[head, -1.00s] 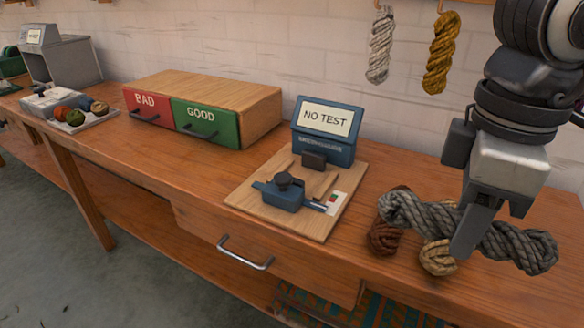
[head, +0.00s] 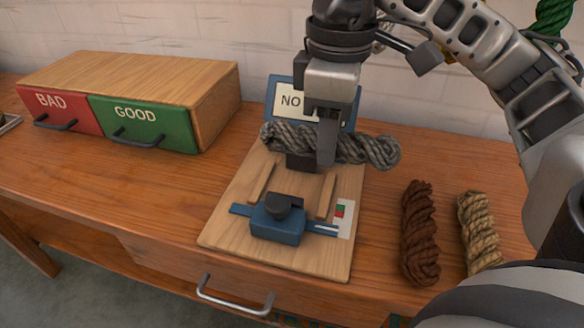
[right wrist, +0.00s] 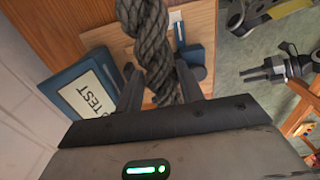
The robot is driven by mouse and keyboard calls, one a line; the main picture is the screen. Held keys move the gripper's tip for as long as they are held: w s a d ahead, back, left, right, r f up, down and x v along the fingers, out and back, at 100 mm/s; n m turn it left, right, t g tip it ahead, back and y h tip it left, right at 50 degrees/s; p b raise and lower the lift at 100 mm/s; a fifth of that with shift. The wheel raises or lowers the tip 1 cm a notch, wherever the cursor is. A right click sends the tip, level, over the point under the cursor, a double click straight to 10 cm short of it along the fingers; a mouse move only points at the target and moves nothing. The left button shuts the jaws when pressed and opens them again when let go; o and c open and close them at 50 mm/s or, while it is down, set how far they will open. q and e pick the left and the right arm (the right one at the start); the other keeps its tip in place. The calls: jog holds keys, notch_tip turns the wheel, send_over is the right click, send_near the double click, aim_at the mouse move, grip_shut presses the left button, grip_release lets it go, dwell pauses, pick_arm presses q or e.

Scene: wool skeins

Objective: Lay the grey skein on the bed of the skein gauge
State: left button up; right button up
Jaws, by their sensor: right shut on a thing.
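The grey skein (head: 372,151) is a twisted rope of wool, held crosswise above the far part of the skein gauge. My right gripper (head: 327,150) is shut on the skein near its middle. The gauge (head: 225,226) is a wooden board with two wooden rails, a blue slide with a dark knob (head: 278,222) and a blue display (head: 283,99) behind, partly hidden by my gripper. In the right wrist view the skein (right wrist: 152,45) runs between the two fingers (right wrist: 160,90), with the board (right wrist: 200,22) beyond.
A brown skein (head: 420,232) and a tan skein (head: 479,230) lie on the bench right of the gauge. A wooden box with a red BAD drawer (head: 60,111) and a green GOOD drawer (head: 143,122) stands at left. The bench between box and gauge is clear.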

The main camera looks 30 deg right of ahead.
aim_at(303, 149)
jog(key=w+f, duration=0.2)
jog(key=w+a+f+b, duration=0.1)
jog(key=w+f, duration=0.1)
jog(key=shift+a+f, duration=0.1)
jog(key=shift+f, duration=0.2)
jog(key=shift+w+a+f, duration=0.1)
jog(key=shift+w+f, duration=0.3)
jog(key=f, duration=0.4)
jog(key=shift+w+a+b, duration=0.1)
jog(key=shift+w+b, duration=0.25)
jog(key=shift+b, duration=0.05)
jog(key=shift+f, duration=0.1)
jog(key=o, duration=1)
